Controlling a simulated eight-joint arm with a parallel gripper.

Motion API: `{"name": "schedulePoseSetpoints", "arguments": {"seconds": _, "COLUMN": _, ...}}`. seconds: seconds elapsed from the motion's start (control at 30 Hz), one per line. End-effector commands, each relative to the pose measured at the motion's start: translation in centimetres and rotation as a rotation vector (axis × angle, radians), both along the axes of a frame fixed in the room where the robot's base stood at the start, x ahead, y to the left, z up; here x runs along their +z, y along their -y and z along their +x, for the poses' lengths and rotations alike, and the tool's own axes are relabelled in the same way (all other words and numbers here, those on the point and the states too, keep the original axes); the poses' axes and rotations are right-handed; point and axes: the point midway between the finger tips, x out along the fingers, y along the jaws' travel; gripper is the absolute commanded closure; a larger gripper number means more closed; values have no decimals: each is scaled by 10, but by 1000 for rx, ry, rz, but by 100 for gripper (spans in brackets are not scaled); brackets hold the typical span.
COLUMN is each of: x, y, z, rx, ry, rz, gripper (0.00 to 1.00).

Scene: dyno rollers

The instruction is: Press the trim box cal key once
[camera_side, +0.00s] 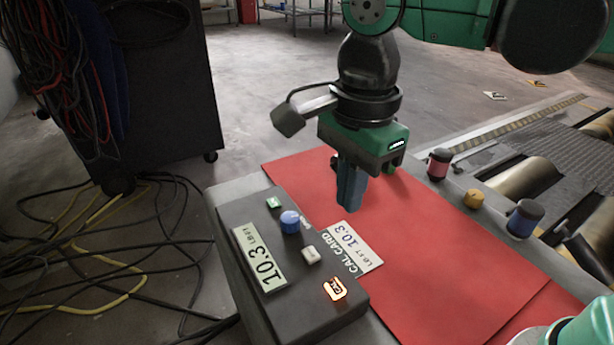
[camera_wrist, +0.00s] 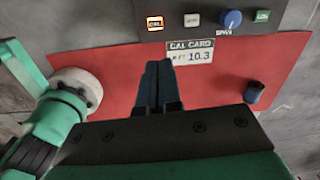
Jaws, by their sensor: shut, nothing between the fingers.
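The trim box (camera_side: 300,300) is a dark grey box at the left front of the red mat. Its cal key (camera_side: 335,289) glows orange at the box's near right end, and it also shows in the wrist view (camera_wrist: 155,23). The box display (camera_side: 259,258) reads 10.3. A white cal card (camera_side: 352,249) beside the box reads LEFT 10.3; it also shows in the wrist view (camera_wrist: 191,51). My gripper (camera_side: 350,208) is shut and empty, pointing down above the red mat, behind the card and apart from the key. In the wrist view its fingers (camera_wrist: 158,67) are together.
The box also carries a blue span knob (camera_side: 290,221), a white key (camera_side: 311,255) and a green key (camera_side: 273,203). Metal rollers lie right.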

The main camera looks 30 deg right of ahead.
Motion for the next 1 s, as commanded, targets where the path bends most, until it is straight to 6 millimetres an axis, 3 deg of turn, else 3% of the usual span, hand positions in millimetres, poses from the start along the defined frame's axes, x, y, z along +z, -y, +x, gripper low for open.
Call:
{"name": "schedulePoseSetpoints", "arguments": {"seconds": 0.2, "x": 2, "y": -9, "z": -3, "rx": -92, "ry": -31, "rz": -16, "gripper": 100}}
{"name": "schedulePoseSetpoints", "arguments": {"seconds": 0.57, "x": 0, "y": -9, "z": -3, "rx": -95, "ry": -30, "rz": -16, "gripper": 100}}
{"name": "schedulePoseSetpoints", "arguments": {"seconds": 0.77, "x": -21, "y": -9, "z": -3, "rx": -94, "ry": -30, "rz": -16, "gripper": 100}}
{"name": "schedulePoseSetpoints", "arguments": {"seconds": 1.0, "x": -64, "y": -9, "z": -3, "rx": -94, "ry": -30, "rz": -16, "gripper": 100}}
